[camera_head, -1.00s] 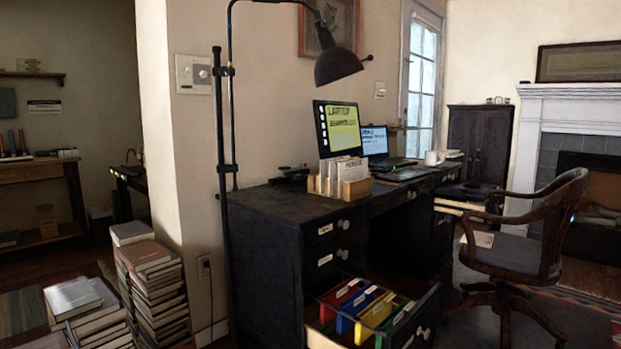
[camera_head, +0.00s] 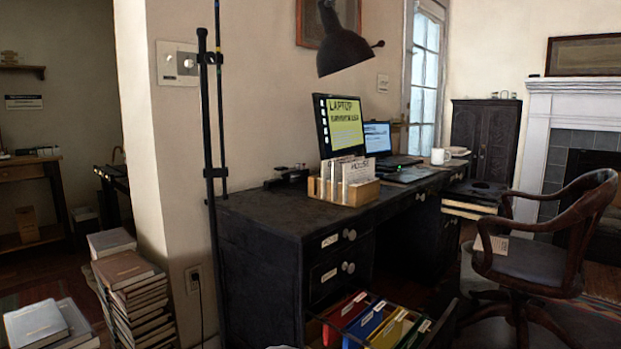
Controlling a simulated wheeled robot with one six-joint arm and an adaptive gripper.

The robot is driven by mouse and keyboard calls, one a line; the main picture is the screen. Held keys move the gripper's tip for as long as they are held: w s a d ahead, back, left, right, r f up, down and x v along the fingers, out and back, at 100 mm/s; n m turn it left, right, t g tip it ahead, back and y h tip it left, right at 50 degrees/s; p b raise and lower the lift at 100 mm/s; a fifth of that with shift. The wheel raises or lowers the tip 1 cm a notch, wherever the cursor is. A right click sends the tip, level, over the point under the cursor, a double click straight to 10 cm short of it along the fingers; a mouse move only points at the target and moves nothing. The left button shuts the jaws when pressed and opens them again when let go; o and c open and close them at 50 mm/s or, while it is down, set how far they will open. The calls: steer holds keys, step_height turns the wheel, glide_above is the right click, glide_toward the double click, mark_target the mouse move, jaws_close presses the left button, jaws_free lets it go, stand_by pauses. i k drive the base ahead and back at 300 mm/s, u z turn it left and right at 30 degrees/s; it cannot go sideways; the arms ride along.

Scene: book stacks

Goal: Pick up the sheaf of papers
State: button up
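A sheaf of white papers or cards (camera_head: 357,172) stands upright in a wooden holder (camera_head: 363,193) on the dark desk (camera_head: 290,215). Another pale sheet (camera_head: 491,245) shows by the chair seat; I cannot tell whether it is a single sheet or several. Which of these is the sheaf of papers is not clear. My gripper is not in view.
An open drawer with coloured folders (camera_head: 366,322) juts from the desk front. A wooden armchair (camera_head: 540,265) stands to the right. Book stacks (camera_head: 130,285) stand on the floor at left, beside a lamp pole (camera_head: 209,190).

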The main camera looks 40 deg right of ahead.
mark_target(354, 172)
steer(key=z, duration=0.05)
steer(key=i, duration=0.85)
steer(key=z, duration=1.15)
steer(key=i, duration=0.65)
steer(key=z, duration=0.7)
